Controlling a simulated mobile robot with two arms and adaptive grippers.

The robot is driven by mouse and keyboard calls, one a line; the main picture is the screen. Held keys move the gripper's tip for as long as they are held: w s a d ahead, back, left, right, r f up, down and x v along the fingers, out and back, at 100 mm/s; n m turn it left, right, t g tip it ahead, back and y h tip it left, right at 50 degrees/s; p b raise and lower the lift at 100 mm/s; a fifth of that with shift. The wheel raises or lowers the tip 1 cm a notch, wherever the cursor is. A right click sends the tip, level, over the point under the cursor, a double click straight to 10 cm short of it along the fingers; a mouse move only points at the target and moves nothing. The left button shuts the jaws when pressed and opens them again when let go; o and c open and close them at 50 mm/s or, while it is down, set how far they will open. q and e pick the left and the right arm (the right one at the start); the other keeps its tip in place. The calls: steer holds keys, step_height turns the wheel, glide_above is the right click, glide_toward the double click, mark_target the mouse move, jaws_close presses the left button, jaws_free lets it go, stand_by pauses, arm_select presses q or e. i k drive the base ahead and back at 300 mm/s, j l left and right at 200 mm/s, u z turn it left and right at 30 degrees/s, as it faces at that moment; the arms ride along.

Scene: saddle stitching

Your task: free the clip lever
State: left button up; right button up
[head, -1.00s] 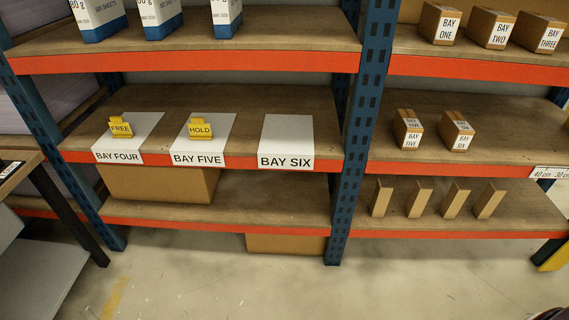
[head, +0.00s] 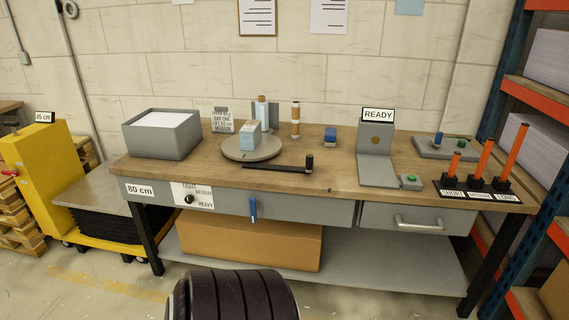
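A small blue lever (head: 253,210) hangs down from the front edge of the workbench (head: 340,168), left of its middle. A black bar (head: 272,168) with an upright knob (head: 309,163) lies on the bench top, in front of a round grey turntable (head: 236,153). A pale blue and white block (head: 249,135) stands on the turntable. I cannot tell which of these parts, if any, is the clip lever. Neither of my grippers is in view.
A grey paper box (head: 160,140) stands at the bench's left. A dial plate (head: 192,195) is on the front. A stand with a READY sign (head: 377,115) and orange posts (head: 487,160) are to the right. A yellow cart (head: 38,170) stands left, racking (head: 515,120) right.

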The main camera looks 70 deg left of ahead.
mark_target(254, 205)
steer(key=u, duration=2.6)
